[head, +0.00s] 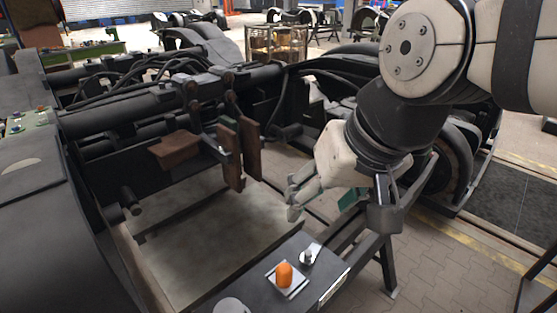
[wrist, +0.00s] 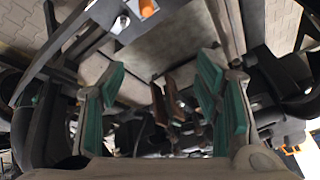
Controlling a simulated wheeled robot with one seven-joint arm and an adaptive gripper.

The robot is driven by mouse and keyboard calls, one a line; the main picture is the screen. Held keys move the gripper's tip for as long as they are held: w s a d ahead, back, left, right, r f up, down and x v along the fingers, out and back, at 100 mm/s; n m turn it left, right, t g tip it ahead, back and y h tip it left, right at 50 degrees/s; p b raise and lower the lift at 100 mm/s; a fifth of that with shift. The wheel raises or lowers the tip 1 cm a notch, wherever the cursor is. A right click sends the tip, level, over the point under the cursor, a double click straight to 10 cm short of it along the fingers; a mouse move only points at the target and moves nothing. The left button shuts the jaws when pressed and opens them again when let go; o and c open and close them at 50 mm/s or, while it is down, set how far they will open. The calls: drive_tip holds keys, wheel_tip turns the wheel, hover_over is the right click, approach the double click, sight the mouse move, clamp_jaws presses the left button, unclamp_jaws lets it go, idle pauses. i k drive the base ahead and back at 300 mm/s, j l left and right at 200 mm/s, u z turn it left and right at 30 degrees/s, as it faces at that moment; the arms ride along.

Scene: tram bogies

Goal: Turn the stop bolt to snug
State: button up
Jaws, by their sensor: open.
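A small pale bolt end (head: 222,151) shows beside the brown blocks in the head view; it looks like the stop bolt, but it is too small to be sure. Two upright brown blocks (head: 229,154) hang from the dark bogie frame. They also show between my fingers in the wrist view (wrist: 174,98), farther off. My gripper (head: 296,196) is to the right of the blocks and apart from them. Its green-padded fingers stand wide apart in the wrist view (wrist: 160,80), with nothing between the pads.
A dark bench (head: 245,285) in front holds an orange object (head: 285,275) on a pale square plate and a metal piece (head: 309,257). Black hoses (head: 135,75) and bars run along the bogie (head: 110,120). A flat pale plate (head: 205,240) lies below the blocks.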

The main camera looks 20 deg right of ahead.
sight(308, 258)
drive_tip(key=l+z, duration=0.25)
drive_tip(key=j+z, duration=0.1)
drive_tip(key=j, duration=0.15)
drive_tip(key=l+z, duration=0.55)
drive_tip(key=l, duration=0.25)
